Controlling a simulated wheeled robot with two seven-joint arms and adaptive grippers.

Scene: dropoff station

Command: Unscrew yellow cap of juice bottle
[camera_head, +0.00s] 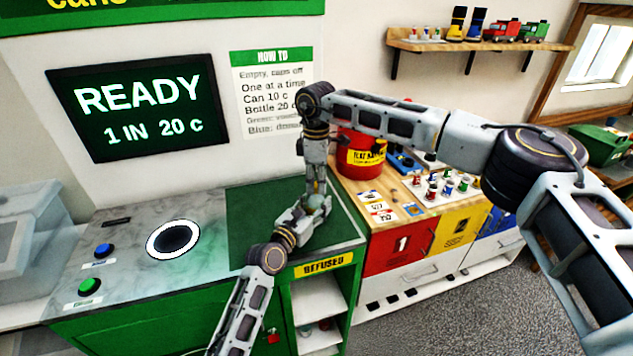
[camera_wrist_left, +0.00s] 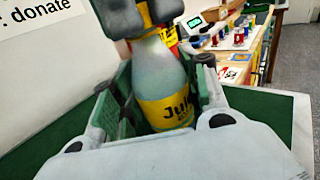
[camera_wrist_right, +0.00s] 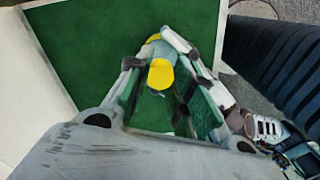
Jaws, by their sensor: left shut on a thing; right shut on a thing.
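The juice bottle (camera_wrist_left: 166,78) is pale with a yellow label and stands roughly upright above the green mat in the left wrist view. My left gripper (camera_head: 306,210) is shut around its body from the side. The yellow cap (camera_wrist_right: 160,74) shows in the right wrist view, between the fingers of my right gripper (camera_wrist_right: 162,66). My right gripper comes down from above and is shut at the bottle's top. In the left wrist view its fingers hide the cap. In the head view the grippers mostly cover the bottle.
The green mat (camera_head: 250,212) is otherwise bare. To its left are a round opening (camera_head: 172,239) and blue and green buttons (camera_head: 90,286). A red bucket (camera_head: 360,160) and small bottles stand on the wooden counter at the right. A "REFUSED" shelf (camera_head: 322,266) is below the mat.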

